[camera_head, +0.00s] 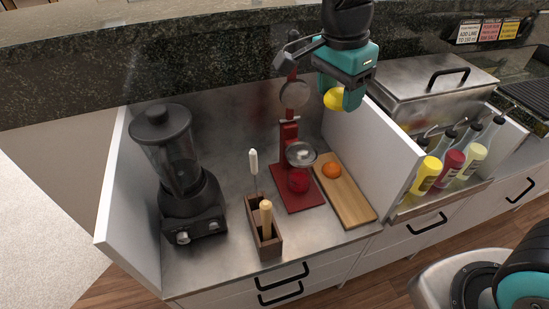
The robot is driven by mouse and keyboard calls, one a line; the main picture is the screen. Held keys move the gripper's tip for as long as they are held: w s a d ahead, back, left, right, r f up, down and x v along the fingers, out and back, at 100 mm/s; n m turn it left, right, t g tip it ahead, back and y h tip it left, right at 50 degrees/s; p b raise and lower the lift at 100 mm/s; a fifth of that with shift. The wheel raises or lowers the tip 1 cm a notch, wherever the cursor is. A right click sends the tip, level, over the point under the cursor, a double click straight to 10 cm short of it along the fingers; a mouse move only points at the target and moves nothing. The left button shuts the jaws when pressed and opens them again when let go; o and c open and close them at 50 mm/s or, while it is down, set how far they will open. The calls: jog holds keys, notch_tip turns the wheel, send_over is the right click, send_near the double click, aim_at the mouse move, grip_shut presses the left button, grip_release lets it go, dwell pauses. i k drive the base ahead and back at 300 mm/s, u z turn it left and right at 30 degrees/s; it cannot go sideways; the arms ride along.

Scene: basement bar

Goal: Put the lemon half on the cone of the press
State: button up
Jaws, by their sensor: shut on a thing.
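My gripper (343,94) is shut on the yellow lemon half (335,99). It holds the lemon half in the air, above and to the right of the press. The red press (290,133) stands on the steel counter, with its upper part raised at the back. Its cone area (300,154) shows as a round metal part at the front, apart from the lemon half. A red round thing (298,180) sits below it on the press base. The lemon half's cut face cannot be made out.
A wooden holder (264,233) with handled tools stands in front. A black blender (180,170) stands left. A white partition (372,140) rises at the right, with bottles (451,166) beyond.

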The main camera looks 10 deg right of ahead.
aim_at(302, 153)
jog(key=u, duration=3.15)
jog(key=k, duration=1.15)
jog(key=z, duration=2.15)
jog(key=i, duration=0.5)
